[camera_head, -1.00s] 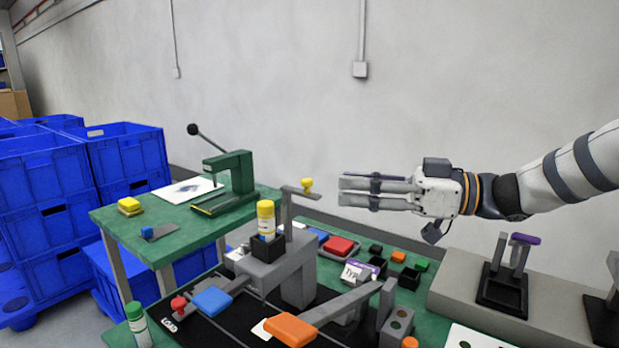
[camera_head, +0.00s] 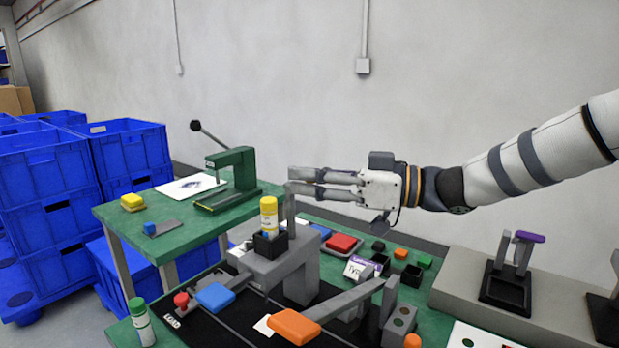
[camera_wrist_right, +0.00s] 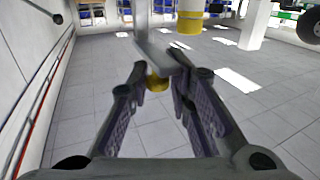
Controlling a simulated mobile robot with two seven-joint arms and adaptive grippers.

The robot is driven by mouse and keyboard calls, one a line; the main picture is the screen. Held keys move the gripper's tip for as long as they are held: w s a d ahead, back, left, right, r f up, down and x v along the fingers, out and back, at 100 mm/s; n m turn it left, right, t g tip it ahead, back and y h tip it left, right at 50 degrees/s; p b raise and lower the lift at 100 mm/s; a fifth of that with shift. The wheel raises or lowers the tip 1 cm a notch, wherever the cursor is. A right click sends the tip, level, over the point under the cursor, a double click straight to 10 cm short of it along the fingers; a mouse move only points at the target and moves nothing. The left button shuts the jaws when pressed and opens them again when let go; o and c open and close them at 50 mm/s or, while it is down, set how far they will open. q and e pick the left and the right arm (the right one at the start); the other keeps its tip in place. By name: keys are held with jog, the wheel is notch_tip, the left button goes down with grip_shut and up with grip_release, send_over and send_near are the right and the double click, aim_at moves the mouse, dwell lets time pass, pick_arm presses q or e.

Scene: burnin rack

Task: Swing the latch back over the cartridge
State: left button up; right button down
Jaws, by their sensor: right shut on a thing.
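The cartridge (camera_head: 268,218) is a white cylinder with a yellow cap, upright in a black socket (camera_head: 268,245) on a grey block. The latch (camera_head: 290,212) is a grey post beside it, with an arm on top and a yellow knob. My right gripper (camera_head: 292,181) is at the top of the post and hides the arm and knob in the head view. In the right wrist view, the gripper (camera_wrist_right: 158,85) is shut on the latch's yellow knob (camera_wrist_right: 157,83), below the grey arm (camera_wrist_right: 165,60). The cartridge's yellow cap (camera_wrist_right: 191,22) stands beyond, clear of the arm. My left gripper is out of view.
An orange-handled lever (camera_head: 293,325) and a blue-topped part (camera_head: 215,297) lie in front. A green-capped bottle (camera_head: 140,322) stands at front left. A green press (camera_head: 234,180) is on the table behind. A purple-handled fixture (camera_head: 505,290) is at right.

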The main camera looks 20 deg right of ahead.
aim_at(273, 198)
jog(key=shift+m+t+h, duration=0.5)
jog(key=shift+m+t, duration=0.2)
jog(key=shift+t, duration=0.1)
dwell(0.4)
jog(key=shift+s+a+f+m+t+h, duration=0.1)
jog(key=shift+s+a+m+t+h, duration=0.15)
jog(key=shift+m+t+h, duration=0.55)
jog(key=shift+s+a+m+t+h, duration=0.1)
jog(key=shift+a+m+t+h, duration=0.2)
jog(key=shift+m+t+h, duration=0.45)
jog(key=shift+a+t+h, duration=0.15)
jog(key=shift+t+h, duration=0.3)
jog(key=shift+s+a+m+t+h, duration=0.1)
jog(key=shift+a+m+t+h, duration=0.2)
jog(key=shift+m+t+h, duration=0.35)
jog(key=shift+a+m+t+h, duration=0.25)
jog(key=shift+m+t+h, duration=0.1)
jog(key=shift+m+h, duration=0.6)
jog(key=shift+w+a+m+h, duration=0.25)
jog(key=shift+a+m+h, duration=0.3)
jog(key=shift+m+h, duration=1.55)
jog(key=shift+w+a+m+h, duration=0.4)
jog(key=shift+m+h, duration=0.75)
jog(key=shift+h, duration=1.9)
jog(key=shift+w+a+m+h, duration=0.1)
jog(key=shift+a+m+h, duration=0.55)
jog(key=shift+m+h, duration=1.45)
jog(key=shift+w+r+g+h, duration=0.15)
jog(key=shift+r+g+h, duration=0.2)
jog(key=shift+h, duration=0.7)
